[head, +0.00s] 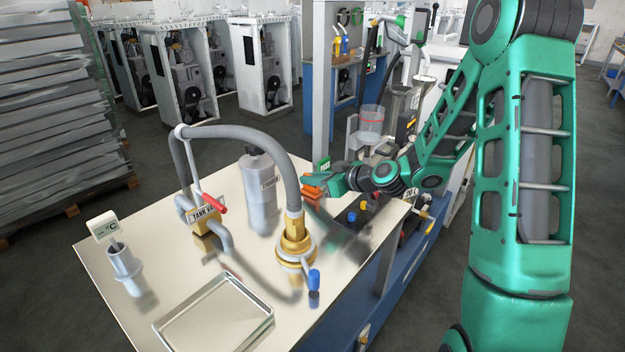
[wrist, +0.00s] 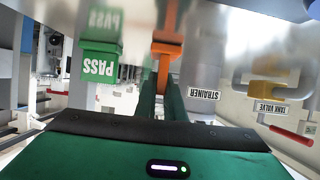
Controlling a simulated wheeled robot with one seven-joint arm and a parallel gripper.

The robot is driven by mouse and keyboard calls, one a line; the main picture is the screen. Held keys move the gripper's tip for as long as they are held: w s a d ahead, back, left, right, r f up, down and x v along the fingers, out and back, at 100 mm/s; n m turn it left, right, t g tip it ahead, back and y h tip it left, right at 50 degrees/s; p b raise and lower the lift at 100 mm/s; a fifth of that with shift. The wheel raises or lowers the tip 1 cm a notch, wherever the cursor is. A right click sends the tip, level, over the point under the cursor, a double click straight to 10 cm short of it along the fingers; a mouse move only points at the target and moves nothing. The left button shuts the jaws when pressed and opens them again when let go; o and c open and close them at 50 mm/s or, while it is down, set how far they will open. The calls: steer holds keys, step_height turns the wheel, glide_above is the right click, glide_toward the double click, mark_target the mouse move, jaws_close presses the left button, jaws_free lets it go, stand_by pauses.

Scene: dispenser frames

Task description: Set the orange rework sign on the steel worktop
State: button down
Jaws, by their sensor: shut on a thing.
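The orange rework sign (head: 311,191) is at the far right part of the steel worktop (head: 172,272). My gripper (head: 324,184) reaches in from the right and is shut on it. In the wrist view, which is upside down, the orange sign (wrist: 167,48) sits between my green fingertips (wrist: 160,88). The sign is low over the worktop; I cannot tell whether its foot touches the surface. Its lettering is not readable.
The green PASS sign (wrist: 99,62) stands close beside the orange one. The grey strainer (head: 260,195) stands left of my gripper. A hose, the tank valve (head: 203,217), a temperature display (head: 103,226) and a tray (head: 217,316) occupy the worktop. A black button panel (head: 347,219) lies nearby.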

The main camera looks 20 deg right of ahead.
steer(key=c, duration=1.8)
jaws_free()
steer(key=shift+c, duration=0.2)
